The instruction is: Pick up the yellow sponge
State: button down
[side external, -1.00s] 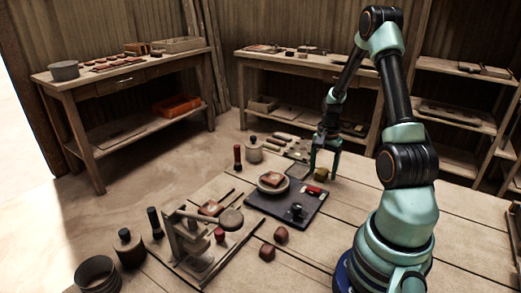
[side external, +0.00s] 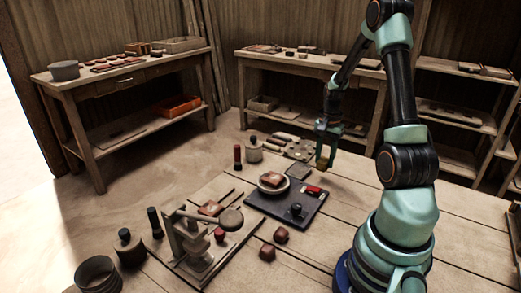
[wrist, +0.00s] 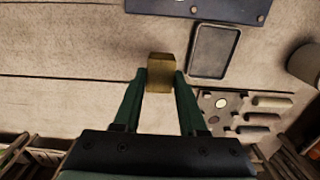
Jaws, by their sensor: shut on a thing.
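The yellow sponge (wrist: 160,72) is a small dull-yellow block between the two green fingertips of my gripper (wrist: 160,82) in the wrist view. My gripper is shut on it. In the side external view the sponge (side external: 322,163) hangs at the tips of my gripper (side external: 324,155), raised above the table behind the dark mat. The fingers cover part of the sponge's sides.
A small grey tray (wrist: 213,50) lies right of the sponge in the wrist view. A press (side external: 190,240) stands at front left. Bare table lies to the right of the mat.

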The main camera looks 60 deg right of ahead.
aim_at(325, 159)
notch_tip(325, 159, up, 16)
dwell(0.3)
jog(key=c, duration=1)
grip_release()
jog(key=shift+f, duration=0.1)
grip_shut()
jog(key=shift+w+a+f, duration=0.25)
jog(key=shift+w+f, duration=1.05)
jog(key=shift+f, duration=1.7)
jog(key=shift+w+a+f, duration=0.25)
jog(key=shift+w+f, duration=1.1)
jog(key=shift+f, duration=1.6)
jog(key=shift+w+a+f, duration=0.25)
jog(key=shift+w+f, duration=1.05)
jog(key=shift+f, duration=1.7)
